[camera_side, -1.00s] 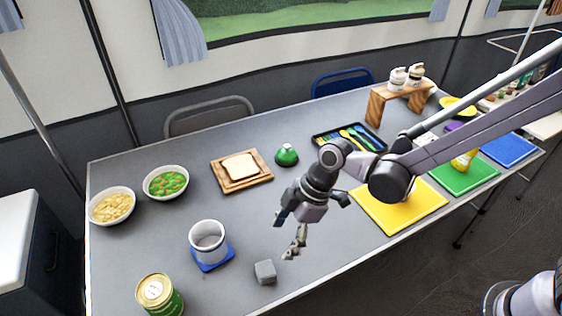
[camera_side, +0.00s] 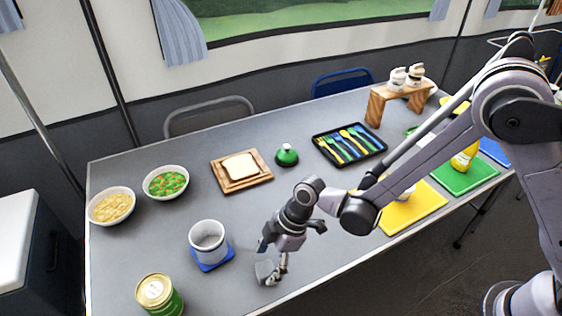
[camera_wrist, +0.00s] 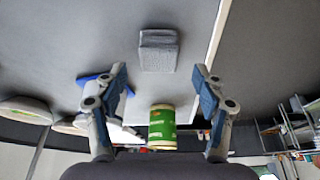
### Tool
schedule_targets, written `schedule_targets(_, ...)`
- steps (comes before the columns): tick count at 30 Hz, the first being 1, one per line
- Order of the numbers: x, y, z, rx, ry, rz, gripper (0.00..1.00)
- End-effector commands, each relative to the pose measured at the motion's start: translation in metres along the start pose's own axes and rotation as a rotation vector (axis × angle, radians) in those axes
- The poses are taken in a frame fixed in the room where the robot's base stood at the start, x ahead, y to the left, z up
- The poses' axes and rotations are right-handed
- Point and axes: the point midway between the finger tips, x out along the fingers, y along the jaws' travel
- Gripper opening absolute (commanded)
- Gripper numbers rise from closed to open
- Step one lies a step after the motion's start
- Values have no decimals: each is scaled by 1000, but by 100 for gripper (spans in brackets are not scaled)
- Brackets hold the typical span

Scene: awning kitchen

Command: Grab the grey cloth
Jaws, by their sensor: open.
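The grey cloth (camera_wrist: 158,50) is a small folded block on the grey table near its front edge. In the wrist view it lies ahead of my fingers, centred between them. In the side view the cloth (camera_side: 264,271) is partly hidden behind my gripper (camera_side: 268,262), which is right at it from above. In the wrist view my gripper (camera_wrist: 158,82) has its two fingers wide apart with nothing between them. I cannot tell whether a finger touches the cloth.
A green can (camera_side: 158,294) stands at the front left. Two bowls, bread on a board (camera_side: 241,184) and a cutlery tray (camera_side: 375,139) are farther back.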

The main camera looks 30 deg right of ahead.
Motion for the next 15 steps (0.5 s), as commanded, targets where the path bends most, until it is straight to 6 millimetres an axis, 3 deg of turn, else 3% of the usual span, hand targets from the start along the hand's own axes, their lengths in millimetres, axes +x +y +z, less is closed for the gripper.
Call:
schedule_targets(7, 30, 1, -2, 0, 1, 0, 70)
schedule_targets(15, 38, 1, -2, 0, 0, 1, 70)
